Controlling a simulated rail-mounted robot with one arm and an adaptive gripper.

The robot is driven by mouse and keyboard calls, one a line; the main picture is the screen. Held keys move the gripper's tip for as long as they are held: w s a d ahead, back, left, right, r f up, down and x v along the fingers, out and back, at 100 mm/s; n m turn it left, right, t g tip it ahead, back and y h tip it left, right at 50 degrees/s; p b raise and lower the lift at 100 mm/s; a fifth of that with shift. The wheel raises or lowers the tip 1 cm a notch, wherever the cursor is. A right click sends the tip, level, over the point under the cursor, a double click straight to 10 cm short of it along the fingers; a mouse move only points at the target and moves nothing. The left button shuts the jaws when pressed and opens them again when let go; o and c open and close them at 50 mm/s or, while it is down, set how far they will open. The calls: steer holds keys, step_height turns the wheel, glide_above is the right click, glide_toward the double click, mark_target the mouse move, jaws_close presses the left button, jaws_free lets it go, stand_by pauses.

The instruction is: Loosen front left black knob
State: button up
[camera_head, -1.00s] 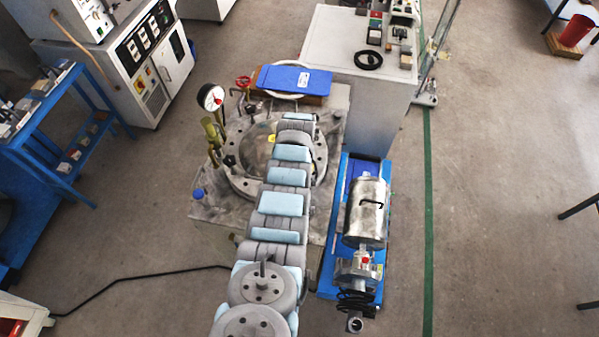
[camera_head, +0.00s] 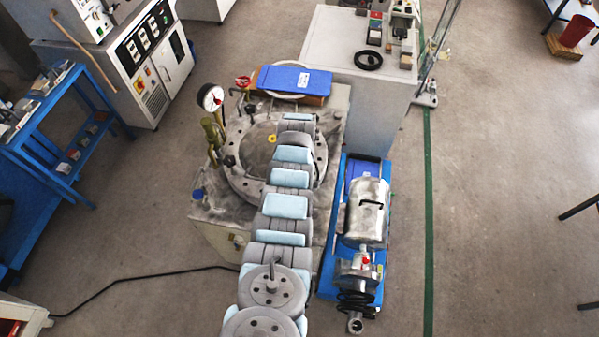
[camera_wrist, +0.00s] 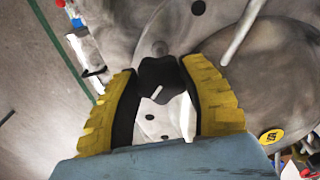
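In the wrist view a black lobed knob (camera_wrist: 160,74) lies between the tips of my gripper's yellow-ridged fingers (camera_wrist: 158,78). The fingers stand apart, one on each side of the knob and very near its sides. I cannot tell whether they press on it. The knob sits by a grey metal flange (camera_wrist: 225,45). In the head view my arm covers the right side of the round flange (camera_head: 236,178) and my gripper is hidden. A small black knob (camera_head: 229,160) shows at the flange's left side. I cannot tell whether it is the same knob.
A pressure gauge (camera_head: 210,97) and an upright brass-coloured fitting (camera_head: 211,131) stand left of the flange. A blue folder (camera_head: 290,79) lies behind it. A metal cylinder motor (camera_head: 367,212) stands to the right. A pale rod (camera_wrist: 243,30) slants near the fingers.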

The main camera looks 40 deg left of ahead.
steer(key=o, duration=0.4)
steer(key=shift+r, duration=0.1)
steer(key=shift+w+r, duration=0.1)
steer(key=shift+r, duration=5.8)
